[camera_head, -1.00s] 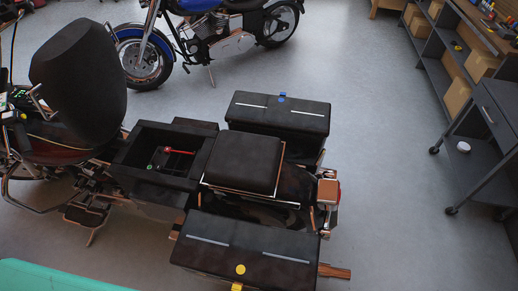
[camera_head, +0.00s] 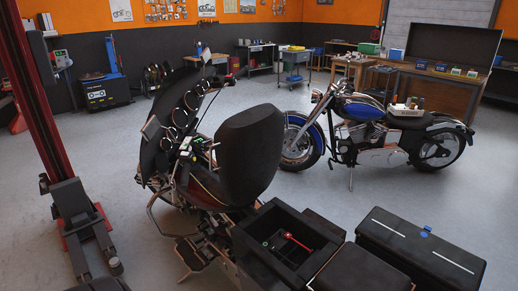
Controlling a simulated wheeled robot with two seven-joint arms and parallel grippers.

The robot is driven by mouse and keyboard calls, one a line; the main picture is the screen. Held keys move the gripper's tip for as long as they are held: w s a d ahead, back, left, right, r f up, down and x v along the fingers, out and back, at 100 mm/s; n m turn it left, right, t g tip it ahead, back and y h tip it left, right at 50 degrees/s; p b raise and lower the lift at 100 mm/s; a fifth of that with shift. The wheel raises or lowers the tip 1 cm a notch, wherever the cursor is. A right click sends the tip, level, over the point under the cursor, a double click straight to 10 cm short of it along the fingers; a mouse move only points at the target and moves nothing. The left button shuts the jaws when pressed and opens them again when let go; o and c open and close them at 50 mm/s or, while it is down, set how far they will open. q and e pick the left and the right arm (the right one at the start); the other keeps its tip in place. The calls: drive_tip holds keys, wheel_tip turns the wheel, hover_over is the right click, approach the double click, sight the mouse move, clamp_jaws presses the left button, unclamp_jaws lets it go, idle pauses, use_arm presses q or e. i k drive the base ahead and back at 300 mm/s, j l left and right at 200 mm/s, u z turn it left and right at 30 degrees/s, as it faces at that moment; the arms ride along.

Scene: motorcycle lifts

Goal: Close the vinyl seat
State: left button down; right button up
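The black vinyl seat (camera_head: 250,152) of the near motorcycle stands tilted up, nearly upright, behind the handlebars. Behind it an open black compartment (camera_head: 262,266) shows, with a red-handled tool (camera_head: 297,242) and a small green item inside. A flat black rear pad (camera_head: 362,272) sits next to the compartment, cut off by the bottom edge. Neither of my grippers is in view.
A black side case (camera_head: 420,246) with a blue latch is at the lower right. A blue motorcycle (camera_head: 378,135) stands behind. A red lift post (camera_head: 36,110) rises at the left. Workbenches line the back wall. Grey floor is clear between them.

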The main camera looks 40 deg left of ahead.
sight(248, 146)
drive_tip(key=u, duration=1.65)
